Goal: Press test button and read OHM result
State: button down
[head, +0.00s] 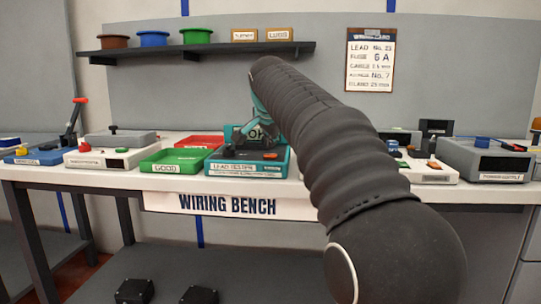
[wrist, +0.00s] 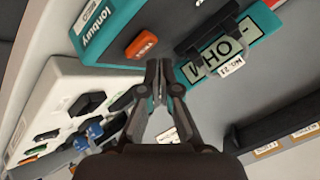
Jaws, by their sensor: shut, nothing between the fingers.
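The teal lead tester (head: 247,167) stands on the bench in the head view, partly hidden behind my arm. Its orange TEST button (wrist: 141,46) shows in the wrist view, on the dark top face. My gripper (wrist: 156,65) is shut and empty, its tips pictured just beside the button; I cannot tell whether they touch it. The teal panel with the OHM sign (wrist: 235,44) is to the right of the tips. A black loop and a white tag (wrist: 225,66) marked No. 21 partly cover that panel. I can make out no result on it.
A green GOOD tray (head: 172,161) and a red tray (head: 200,142) are left of the tester. A white device (head: 110,157) stands further left, and a grey box (head: 488,158) at the right. A shelf (head: 135,53) with coloured bins hangs above.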

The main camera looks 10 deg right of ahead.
aim_at(271, 155)
jog(key=shift+f, duration=0.1)
dwell(0.5)
jog(key=shift+f, duration=0.3)
jog(key=shift+f+b, duration=0.45)
jog(key=shift+b, duration=0.1)
dwell(0.6)
jog(key=shift+r, duration=0.1)
jog(key=shift+r+p, duration=0.75)
jog(key=shift+p, duration=0.1)
notch_tip(271, 155, up, 3)
jog(key=p, duration=0.2)
jog(key=shift+f+p, duration=0.1)
jog(key=shift+p, duration=0.2)
jog(key=shift+r, duration=1.1)
